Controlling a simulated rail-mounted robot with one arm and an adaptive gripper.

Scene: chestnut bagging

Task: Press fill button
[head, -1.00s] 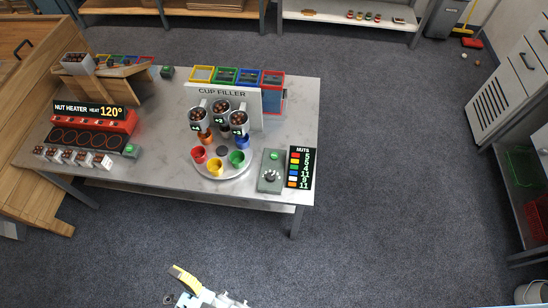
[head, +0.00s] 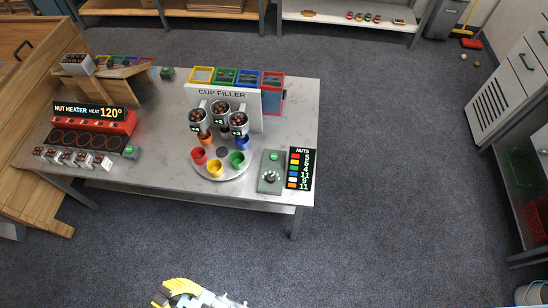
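The cup filler (head: 222,92) stands on the grey table, with several nut-filled hoppers above a round plate (head: 206,174) of coloured cups. A grey control box (head: 270,185) sits to the right of the plate. I cannot read any label on the button. My gripper (head: 166,294) shows yellow at the bottom edge, in front of the table and well apart from the control box. Its fingertips are too unclear to tell whether they are open.
Another green-topped box (head: 167,73) is at the back. Floor in front of the table is clear.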

